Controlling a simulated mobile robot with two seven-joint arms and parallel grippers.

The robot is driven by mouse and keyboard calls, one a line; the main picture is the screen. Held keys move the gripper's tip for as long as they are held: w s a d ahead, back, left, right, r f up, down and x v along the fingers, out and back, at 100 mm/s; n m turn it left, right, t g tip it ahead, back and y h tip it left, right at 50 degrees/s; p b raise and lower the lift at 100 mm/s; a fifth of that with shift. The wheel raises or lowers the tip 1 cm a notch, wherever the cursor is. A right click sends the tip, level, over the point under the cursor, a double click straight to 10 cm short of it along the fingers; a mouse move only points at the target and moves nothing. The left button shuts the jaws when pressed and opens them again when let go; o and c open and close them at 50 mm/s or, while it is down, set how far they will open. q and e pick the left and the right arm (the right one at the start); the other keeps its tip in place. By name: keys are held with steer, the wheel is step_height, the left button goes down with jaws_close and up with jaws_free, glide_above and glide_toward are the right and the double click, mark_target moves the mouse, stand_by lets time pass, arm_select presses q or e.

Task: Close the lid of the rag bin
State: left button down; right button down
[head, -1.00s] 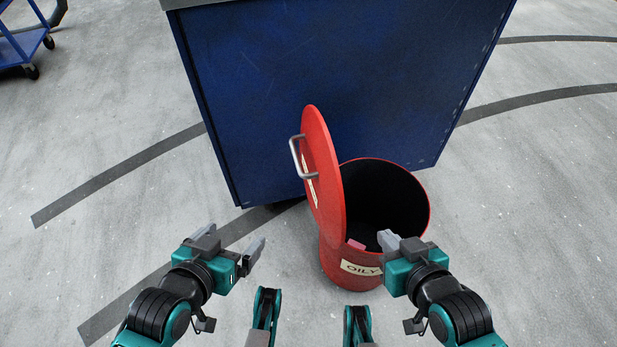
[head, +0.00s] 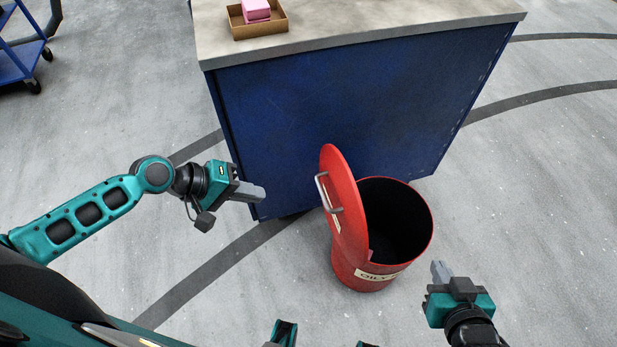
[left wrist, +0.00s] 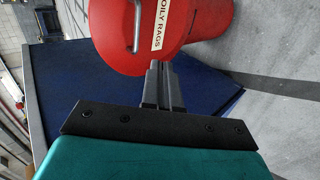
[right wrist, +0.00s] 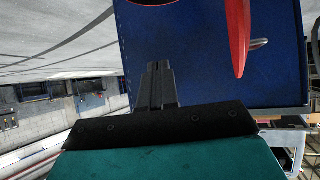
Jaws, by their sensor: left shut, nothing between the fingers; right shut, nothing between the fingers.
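The red rag bin (head: 362,276) stands on the floor in front of the blue cabinet, its dark mouth open. Its red lid (head: 345,205) stands up on edge at the bin's left side, with a metal handle (head: 328,193) on its outer face. The lid also shows in the left wrist view (left wrist: 112,45), with an "OILY RAGS" label, and edge-on in the right wrist view (right wrist: 237,38). My left gripper (head: 262,194) is shut and empty, left of the lid and apart from it. My right gripper (head: 437,268) is shut and empty, low and right of the bin.
The blue cabinet (head: 300,125) with a pale top stands close behind the bin. A cardboard tray (head: 262,31) with a pink stack (head: 256,10) sits on it. A blue cart (head: 20,45) is at the far left. The floor right of the bin is clear.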

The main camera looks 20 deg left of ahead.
mark_target(330, 209)
arm_select(q)
steer(key=w+d+f+b, duration=0.2)
steer(key=w+d+f, duration=0.3)
steer(key=d, duration=0.4)
steer(key=shift+w+d+f, duration=0.35)
steer(key=shift+w, duration=0.3)
